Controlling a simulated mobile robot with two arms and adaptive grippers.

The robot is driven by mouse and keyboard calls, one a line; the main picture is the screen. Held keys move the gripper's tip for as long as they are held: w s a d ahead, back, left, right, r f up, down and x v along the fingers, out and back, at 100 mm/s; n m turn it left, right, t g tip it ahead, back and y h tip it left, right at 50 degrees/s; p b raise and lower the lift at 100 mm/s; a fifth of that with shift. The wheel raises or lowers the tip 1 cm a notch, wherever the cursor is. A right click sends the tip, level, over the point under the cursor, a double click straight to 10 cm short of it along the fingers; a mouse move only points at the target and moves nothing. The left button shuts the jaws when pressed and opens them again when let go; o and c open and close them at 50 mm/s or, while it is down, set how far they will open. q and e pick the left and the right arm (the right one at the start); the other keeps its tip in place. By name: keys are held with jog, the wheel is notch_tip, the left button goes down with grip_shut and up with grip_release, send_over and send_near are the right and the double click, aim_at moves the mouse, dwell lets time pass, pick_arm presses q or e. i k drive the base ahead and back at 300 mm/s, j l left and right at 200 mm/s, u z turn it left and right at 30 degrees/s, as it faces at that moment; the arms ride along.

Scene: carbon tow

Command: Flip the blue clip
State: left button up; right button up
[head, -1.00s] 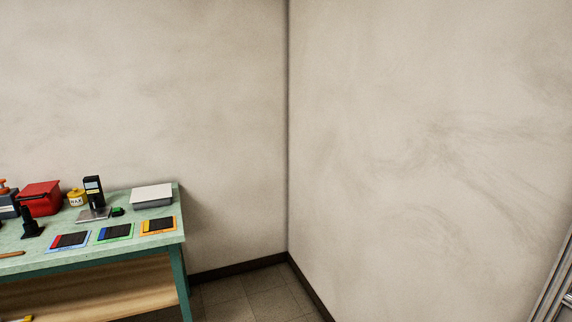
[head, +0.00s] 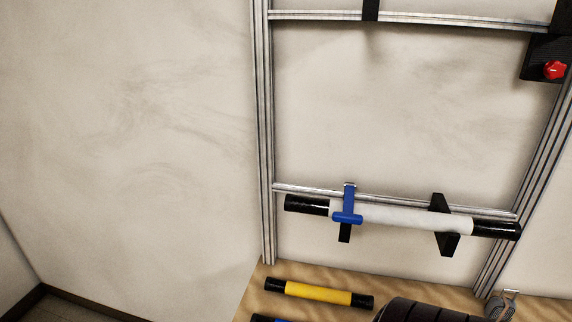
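The blue clip (head: 348,204) sits on the left part of a white roller with black ends (head: 400,218), at the lower crossbar of a metal frame in the head view. Its upper end meets the crossbar and its wide lower end lies across the front of the roller. A black bracket shows below it.
The aluminium frame (head: 265,130) stands against the wall. Below it is a wooden surface (head: 258,300) with a yellow roller (head: 318,292) and a dark rounded object (head: 420,311). A red knob (head: 554,70) is at the upper right. The left wall is bare.

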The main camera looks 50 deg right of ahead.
aim_at(348, 216)
jog(key=z, duration=2.05)
